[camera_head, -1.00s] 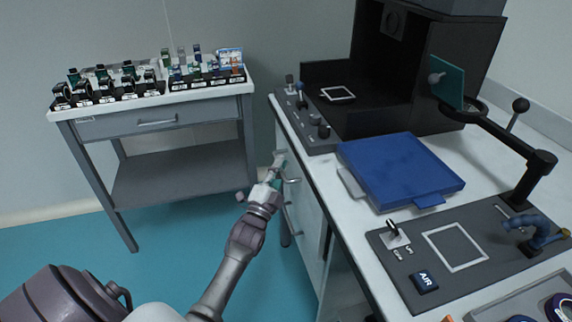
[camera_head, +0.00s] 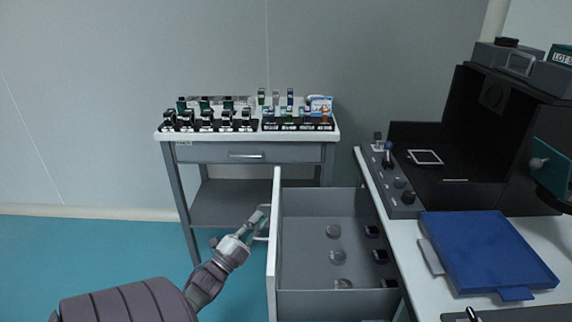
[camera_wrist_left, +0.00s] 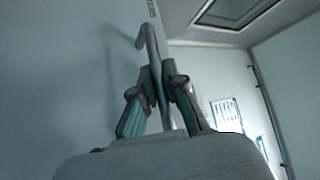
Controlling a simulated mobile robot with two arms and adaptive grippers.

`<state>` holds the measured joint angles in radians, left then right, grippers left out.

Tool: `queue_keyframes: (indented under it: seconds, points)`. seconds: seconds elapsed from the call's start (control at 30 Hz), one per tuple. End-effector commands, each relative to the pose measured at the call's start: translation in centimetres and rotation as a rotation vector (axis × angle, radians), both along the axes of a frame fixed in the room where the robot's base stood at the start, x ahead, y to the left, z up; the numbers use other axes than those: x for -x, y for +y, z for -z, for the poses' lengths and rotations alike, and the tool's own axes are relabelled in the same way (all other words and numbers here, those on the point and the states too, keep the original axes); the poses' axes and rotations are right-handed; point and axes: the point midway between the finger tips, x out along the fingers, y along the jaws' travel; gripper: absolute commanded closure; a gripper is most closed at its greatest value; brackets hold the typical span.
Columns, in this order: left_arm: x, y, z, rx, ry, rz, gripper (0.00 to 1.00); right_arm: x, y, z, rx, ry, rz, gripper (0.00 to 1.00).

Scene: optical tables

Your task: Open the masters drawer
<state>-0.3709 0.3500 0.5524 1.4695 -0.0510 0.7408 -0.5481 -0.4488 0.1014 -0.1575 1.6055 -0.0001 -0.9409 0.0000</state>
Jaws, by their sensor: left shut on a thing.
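The drawer (camera_head: 308,272) under the right-hand table is pulled out, with its white front panel (camera_head: 273,265) edge-on to the left. Inside lie several clear round discs (camera_head: 337,257) and several small dark pieces (camera_head: 380,257). My left gripper (camera_head: 259,221) is at the handle on the outer face of that front. In the left wrist view its two fingers (camera_wrist_left: 162,90) are closed around the bar handle (camera_wrist_left: 150,45), beside the panel (camera_wrist_left: 75,70), which has small dark lettering. My right gripper is not in view.
A grey side table (camera_head: 250,190) with a shut drawer and rows of small mounted optics stands at the back. A blue flat box (camera_head: 485,250) and a black housing (camera_head: 480,140) are on the right-hand table. The teal floor (camera_head: 90,260) is clear at left.

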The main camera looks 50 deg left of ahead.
Motion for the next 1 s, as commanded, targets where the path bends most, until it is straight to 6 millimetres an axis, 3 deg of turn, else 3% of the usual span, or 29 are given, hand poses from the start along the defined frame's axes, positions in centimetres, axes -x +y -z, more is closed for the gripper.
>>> queue_keyframes:
  seconds: [0.2, 0.4, 0.97, 1.0]
  points:
    - [3.4, 2.9, 0.3, 0.001, 0.005, 0.000, 1.00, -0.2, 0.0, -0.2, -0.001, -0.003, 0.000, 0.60]
    - [5.2, 4.4, 0.3, 0.002, 0.004, 0.000, 1.00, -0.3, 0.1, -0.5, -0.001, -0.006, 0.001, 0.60]
    - [6.0, 5.1, 0.2, 0.002, 0.003, 0.000, 1.00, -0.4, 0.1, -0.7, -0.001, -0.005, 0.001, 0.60]
    - [6.0, 5.1, 0.2, 0.002, 0.003, 0.000, 0.84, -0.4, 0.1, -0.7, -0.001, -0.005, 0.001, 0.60]
